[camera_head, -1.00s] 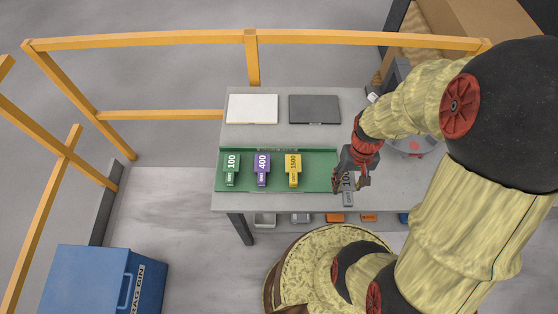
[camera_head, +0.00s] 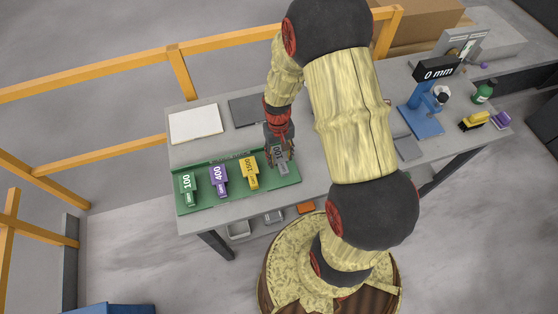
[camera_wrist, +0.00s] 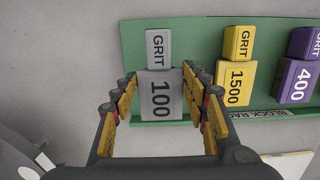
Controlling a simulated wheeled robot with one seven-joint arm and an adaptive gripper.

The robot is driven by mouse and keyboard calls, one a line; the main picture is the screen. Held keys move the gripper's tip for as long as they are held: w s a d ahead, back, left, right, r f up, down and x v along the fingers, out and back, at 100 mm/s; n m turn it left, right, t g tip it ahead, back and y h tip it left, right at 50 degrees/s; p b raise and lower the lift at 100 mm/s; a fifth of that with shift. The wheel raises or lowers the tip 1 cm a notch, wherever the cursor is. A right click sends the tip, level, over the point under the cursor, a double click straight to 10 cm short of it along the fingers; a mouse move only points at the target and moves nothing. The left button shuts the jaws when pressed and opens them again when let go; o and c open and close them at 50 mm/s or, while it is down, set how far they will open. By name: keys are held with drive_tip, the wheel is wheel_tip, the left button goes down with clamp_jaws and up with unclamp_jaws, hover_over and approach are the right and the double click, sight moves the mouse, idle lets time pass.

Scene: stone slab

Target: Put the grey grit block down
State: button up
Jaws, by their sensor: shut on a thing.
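The grey grit block (camera_head: 283,168) is marked "GRIT" and "100". My gripper (camera_head: 280,154) holds it over the right end of the green block rack (camera_head: 265,184). In the wrist view the grey block (camera_wrist: 160,92) sits between the two fingers of my gripper (camera_wrist: 160,78), with the rack (camera_wrist: 205,35) beneath it. I cannot tell whether the block touches the rack floor. A yellow 1500 block (camera_head: 249,172), a purple 400 block (camera_head: 219,178) and a green 100 block (camera_head: 188,187) stand in the rack to its left.
A white plate (camera_head: 195,124) and a dark grey plate (camera_head: 245,110) lie behind the rack. A blue stand (camera_head: 421,119) under a "0 mm" display (camera_head: 437,73) is at the right of the bench. Bins (camera_head: 239,229) sit below. A yellow rail (camera_head: 120,72) runs behind.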

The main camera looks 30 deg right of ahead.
sight(279, 157)
drive_tip(key=shift+w+f, duration=0.35)
drive_tip(key=shift+f, duration=1.5)
drive_tip(key=shift+f, duration=0.2)
drive_tip(key=o, duration=1.4)
drive_tip(key=shift+r, duration=0.15)
